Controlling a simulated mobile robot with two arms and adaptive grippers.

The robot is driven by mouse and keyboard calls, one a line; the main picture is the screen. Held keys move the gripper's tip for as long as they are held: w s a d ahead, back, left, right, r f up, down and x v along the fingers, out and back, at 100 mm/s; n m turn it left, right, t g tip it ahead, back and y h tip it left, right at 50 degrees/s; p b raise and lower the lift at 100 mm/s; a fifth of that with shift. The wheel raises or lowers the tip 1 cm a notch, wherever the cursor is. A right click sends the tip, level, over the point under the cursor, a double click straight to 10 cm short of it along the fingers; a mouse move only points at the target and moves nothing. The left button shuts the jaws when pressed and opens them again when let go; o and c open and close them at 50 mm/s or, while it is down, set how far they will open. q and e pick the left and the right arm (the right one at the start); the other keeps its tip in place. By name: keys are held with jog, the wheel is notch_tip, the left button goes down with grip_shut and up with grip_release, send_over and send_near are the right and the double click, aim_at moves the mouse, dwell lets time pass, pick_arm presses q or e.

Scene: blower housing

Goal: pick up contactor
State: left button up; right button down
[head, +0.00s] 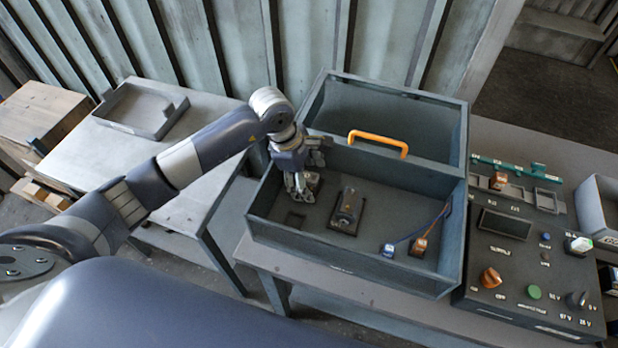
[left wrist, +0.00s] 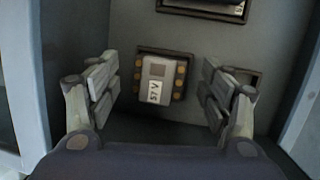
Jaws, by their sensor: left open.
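The contactor appears to be the grey block with a pale label and brass-coloured terminals (left wrist: 158,82) in the left wrist view. It sits in a dark seat on the floor of the blower housing (head: 350,262). My left gripper (head: 299,190) is inside the housing's front compartment, at its left side. Its fingers also show in the left wrist view (left wrist: 160,98), open on either side of the block and apart from it. In the head view the gripper largely hides the block. My right gripper is out of view.
A dark part (head: 347,208) sits in the housing beside the gripper, with an empty recess (head: 295,220) near the front wall. Cabled connectors (head: 419,245) lie at the right. An orange handle (head: 378,141) tops the divider. A control panel (head: 530,260) stands to the right.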

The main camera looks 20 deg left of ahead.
pick_arm(q)
jog(key=shift+f, duration=0.25)
jog(key=c, duration=1.1)
jog(key=shift+w+r, duration=0.1)
jog(key=shift+r, duration=0.1)
